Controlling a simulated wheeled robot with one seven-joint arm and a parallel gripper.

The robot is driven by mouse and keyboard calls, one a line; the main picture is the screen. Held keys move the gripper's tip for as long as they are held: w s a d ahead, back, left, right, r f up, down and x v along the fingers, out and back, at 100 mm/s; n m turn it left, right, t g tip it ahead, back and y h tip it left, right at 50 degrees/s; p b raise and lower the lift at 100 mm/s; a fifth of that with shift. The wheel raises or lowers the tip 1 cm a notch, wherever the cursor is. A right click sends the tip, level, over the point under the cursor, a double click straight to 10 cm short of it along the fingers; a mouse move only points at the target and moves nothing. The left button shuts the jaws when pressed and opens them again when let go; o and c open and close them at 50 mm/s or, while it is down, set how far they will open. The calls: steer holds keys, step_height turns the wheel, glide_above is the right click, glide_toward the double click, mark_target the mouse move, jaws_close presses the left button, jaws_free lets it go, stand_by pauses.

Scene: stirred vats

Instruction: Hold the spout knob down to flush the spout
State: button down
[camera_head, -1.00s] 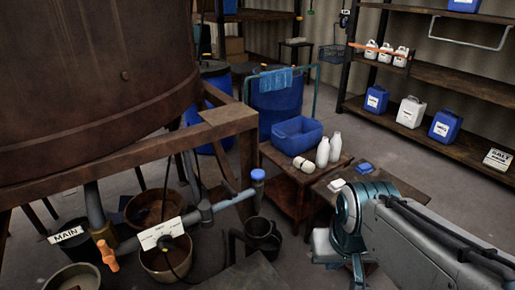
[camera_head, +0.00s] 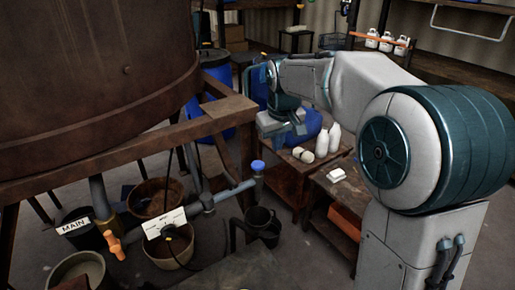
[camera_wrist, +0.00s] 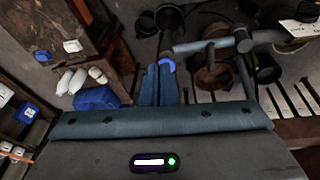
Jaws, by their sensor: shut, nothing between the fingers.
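The spout knob (camera_head: 258,166) is a round blue cap on top of a short upright piece at the end of the grey spout pipe (camera_head: 228,194). A black jug (camera_head: 260,220) stands on the floor below it. My gripper (camera_head: 286,136) is above and to the right of the knob in the head view, in front of the blue tub. In the wrist view my gripper (camera_wrist: 158,66) has its two blue-grey fingers together and empty. The blue knob (camera_wrist: 169,66) shows just beyond the fingertips, partly hidden by them. No contact is visible.
A large brown vat (camera_head: 95,80) on a rusty frame fills the left. An orange-handled valve (camera_head: 114,242) and a white label (camera_head: 163,224) are on the lower pipework. White bottles (camera_head: 334,137) stand on a side table at right. Buckets sit below the pipes.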

steer(key=n+y, duration=0.1)
steer(key=n, duration=0.1)
glide_above(256, 163)
steer(key=s+d, duration=0.1)
steer(key=s, duration=0.2)
steer(key=shift+s+d+f+p, duration=0.1)
steer(key=shift+f+p, duration=0.3)
steer(key=shift+f, duration=0.1)
steer(key=x, duration=0.4)
steer(key=p+x, duration=0.1)
steer(key=x, duration=0.7)
steer(key=shift+s+d+f+p, duration=0.2)
steer(key=shift+s+f+p, duration=0.05)
steer(key=shift+p, duration=0.05)
steer(key=shift+f, duration=0.7)
